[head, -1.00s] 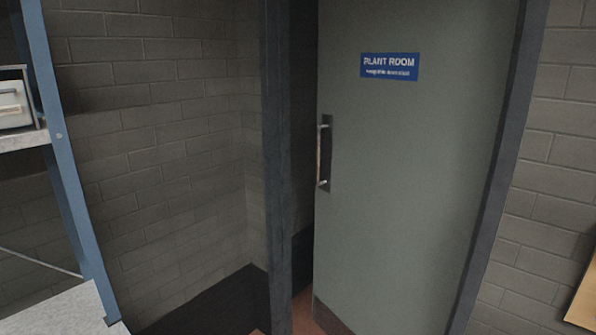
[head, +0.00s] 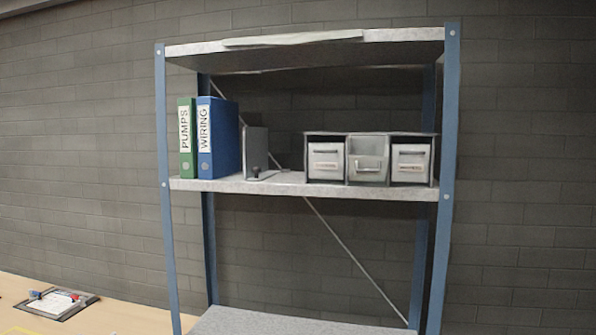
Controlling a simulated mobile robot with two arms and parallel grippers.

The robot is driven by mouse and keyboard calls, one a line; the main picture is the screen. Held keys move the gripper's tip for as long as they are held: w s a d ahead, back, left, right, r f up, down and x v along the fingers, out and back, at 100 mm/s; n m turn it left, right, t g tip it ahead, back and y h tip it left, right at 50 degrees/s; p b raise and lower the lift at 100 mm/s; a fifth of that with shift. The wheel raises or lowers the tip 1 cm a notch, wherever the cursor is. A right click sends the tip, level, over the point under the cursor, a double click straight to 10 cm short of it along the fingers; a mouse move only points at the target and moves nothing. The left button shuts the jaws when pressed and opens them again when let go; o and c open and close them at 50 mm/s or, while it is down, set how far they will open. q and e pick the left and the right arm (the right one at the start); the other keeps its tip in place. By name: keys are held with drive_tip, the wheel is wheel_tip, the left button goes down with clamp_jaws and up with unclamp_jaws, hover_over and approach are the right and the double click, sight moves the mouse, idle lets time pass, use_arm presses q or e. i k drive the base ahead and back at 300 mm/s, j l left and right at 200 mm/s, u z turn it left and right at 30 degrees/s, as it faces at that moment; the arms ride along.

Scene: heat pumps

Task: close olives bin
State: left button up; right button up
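A grey bin unit (head: 370,134) with three small drawer-like bins stands at the right of the shelf's middle board in the head view. The left bin (head: 326,162) and the right bin (head: 411,164) sit in their slots with labels facing out. The middle bin (head: 369,164) looks different: its front sits lower and its inside shows above it, so it appears pulled out or tipped forward. The labels are too small to read, so I cannot tell which bin is the olives one. Neither of my grippers is in view.
A blue-framed shelf rack (head: 450,130) stands against a block wall. A green PUMPS binder (head: 187,150), a blue WIRING binder (head: 218,150) and a grey bookend (head: 256,152) share the middle board. A wooden bench (head: 120,318) with a clipboard (head: 56,303) is at lower left.

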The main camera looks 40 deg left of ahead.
sight(370, 154)
drive_tip(key=u, duration=1.05)
